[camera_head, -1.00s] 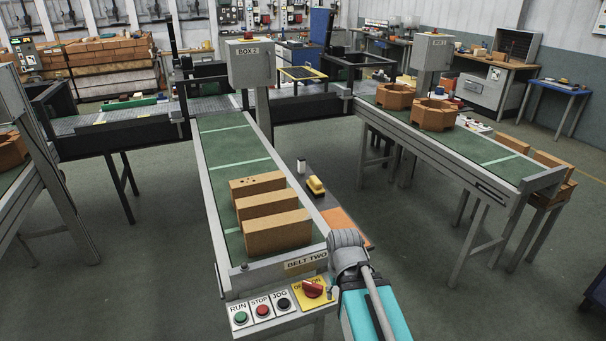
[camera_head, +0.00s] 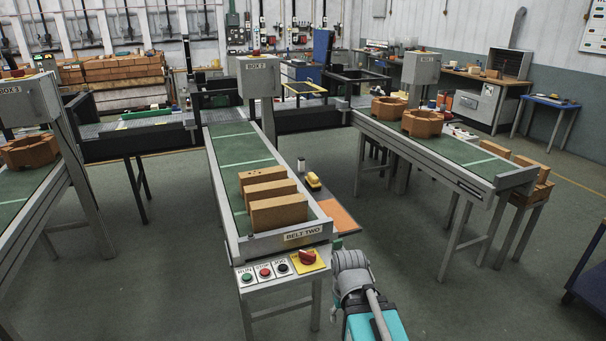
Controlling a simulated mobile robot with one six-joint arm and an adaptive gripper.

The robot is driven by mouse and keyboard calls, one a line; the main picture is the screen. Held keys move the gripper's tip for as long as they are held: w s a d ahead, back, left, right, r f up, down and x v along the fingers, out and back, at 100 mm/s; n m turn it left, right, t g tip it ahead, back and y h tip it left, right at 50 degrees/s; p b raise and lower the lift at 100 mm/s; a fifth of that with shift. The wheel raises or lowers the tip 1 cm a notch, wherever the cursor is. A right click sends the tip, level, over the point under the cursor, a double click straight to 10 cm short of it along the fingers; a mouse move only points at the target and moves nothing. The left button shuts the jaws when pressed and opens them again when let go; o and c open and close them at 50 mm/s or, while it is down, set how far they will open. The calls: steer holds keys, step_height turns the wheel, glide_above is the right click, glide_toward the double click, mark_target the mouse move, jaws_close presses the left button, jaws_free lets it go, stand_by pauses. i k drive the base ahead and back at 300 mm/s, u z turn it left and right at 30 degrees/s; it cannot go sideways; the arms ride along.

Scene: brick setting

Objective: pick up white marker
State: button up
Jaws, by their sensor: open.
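I cannot make out a white marker for certain. A small pale upright cylinder (camera_head: 301,164) stands on the narrow side shelf to the right of belt two, with a yellow object (camera_head: 313,181) in front of it. It is too small to tell what the cylinder is. My arm (camera_head: 352,275) rises at the bottom centre-right, just right of the belt's front end. I cannot make out any gripper fingers. The arm appears well in front of the cylinder and apart from it.
Belt two (camera_head: 231,180) carries several bricks (camera_head: 278,212) near its front end, above a button panel (camera_head: 274,271). An orange patch (camera_head: 339,217) lies at the side shelf's near end. Another belt (camera_head: 455,160) stands right, with open floor (camera_head: 405,230) between.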

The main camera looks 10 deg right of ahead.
mark_target(300, 160)
steer(key=k, duration=0.55)
steer(key=u, duration=1.05)
steer(key=i, duration=2.85)
steer(key=z, duration=0.05)
